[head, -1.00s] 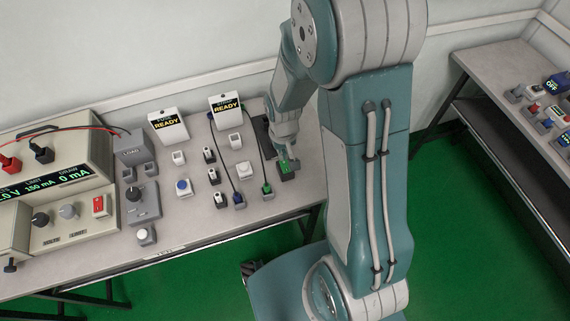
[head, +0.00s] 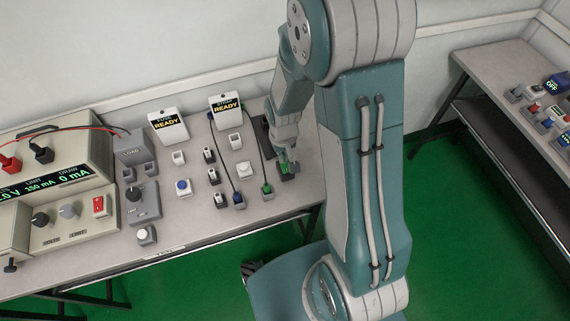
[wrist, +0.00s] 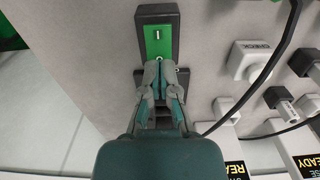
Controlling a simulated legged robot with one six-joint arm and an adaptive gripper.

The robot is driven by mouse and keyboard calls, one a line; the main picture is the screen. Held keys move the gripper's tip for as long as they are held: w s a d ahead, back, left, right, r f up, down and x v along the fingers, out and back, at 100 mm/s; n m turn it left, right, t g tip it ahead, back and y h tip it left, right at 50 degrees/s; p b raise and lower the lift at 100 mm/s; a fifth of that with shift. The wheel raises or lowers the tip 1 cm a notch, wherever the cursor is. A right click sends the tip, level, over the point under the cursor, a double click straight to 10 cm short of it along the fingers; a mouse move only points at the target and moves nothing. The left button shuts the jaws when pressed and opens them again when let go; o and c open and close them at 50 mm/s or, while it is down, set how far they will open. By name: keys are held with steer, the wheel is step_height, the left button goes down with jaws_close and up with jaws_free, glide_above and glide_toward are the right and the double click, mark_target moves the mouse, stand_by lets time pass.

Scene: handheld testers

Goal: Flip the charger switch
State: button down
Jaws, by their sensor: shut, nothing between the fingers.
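The switch is a green rocker (wrist: 158,38) in a black housing (wrist: 158,17), with a white line mark near its far end. The rocker's near end is hidden behind my fingers in the wrist view. In the head view the green switch (head: 286,170) is small, near the right end of the bench. My gripper (wrist: 160,66) is shut and empty, with its fingertips over the near part of the rocker. In the head view my gripper (head: 290,160) points down at the switch. I cannot tell whether the tips touch it.
A white button box labelled CHECK (wrist: 250,60) stands right of the switch, with a black cable running past it. Connectors and two READY signs (head: 168,124) stand farther left on the bench. A power supply (head: 55,170) fills the left end.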

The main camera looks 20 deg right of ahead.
steer(key=shift+f, duration=0.55)
steer(key=shift+r, duration=3.55)
